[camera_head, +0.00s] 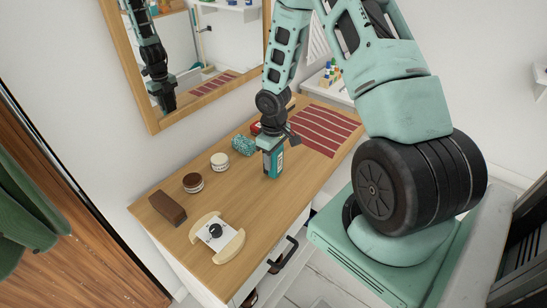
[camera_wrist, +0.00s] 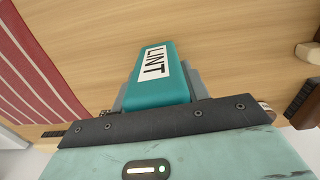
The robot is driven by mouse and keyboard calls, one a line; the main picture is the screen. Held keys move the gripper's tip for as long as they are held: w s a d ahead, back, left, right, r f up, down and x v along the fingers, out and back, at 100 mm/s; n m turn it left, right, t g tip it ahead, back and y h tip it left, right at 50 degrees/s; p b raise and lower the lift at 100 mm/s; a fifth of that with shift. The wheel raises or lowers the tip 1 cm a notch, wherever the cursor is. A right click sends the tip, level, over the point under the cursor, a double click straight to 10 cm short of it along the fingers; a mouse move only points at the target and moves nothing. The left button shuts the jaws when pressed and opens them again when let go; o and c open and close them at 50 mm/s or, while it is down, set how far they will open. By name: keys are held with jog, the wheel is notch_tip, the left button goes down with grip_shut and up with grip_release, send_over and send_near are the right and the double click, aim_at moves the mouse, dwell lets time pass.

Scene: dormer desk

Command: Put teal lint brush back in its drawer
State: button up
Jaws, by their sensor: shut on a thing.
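The teal lint brush (camera_wrist: 155,88) carries a white label reading LINT and sits between the fingers of my gripper (camera_wrist: 160,95). In the head view the brush (camera_head: 273,165) points down from my gripper (camera_head: 271,147), over the wooden desktop (camera_head: 245,185). I cannot tell whether its lower end touches the wood. A white drawer front with a black bar handle (camera_head: 283,255) shows below the desk's front edge. I cannot tell how far any drawer is open, and no drawer inside shows clearly.
A teal patterned item (camera_head: 243,145) lies close left of my gripper, with a red item behind. Two round jars (camera_head: 193,182), a brown block (camera_head: 167,208) and a pale wooden holder (camera_head: 217,237) stand to the left. A red striped mat (camera_head: 325,130) lies right. A mirror hangs behind.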

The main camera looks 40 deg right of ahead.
jog(key=shift+f, duration=0.2)
jog(key=shift+f, duration=0.1)
jog(key=o, duration=1.1)
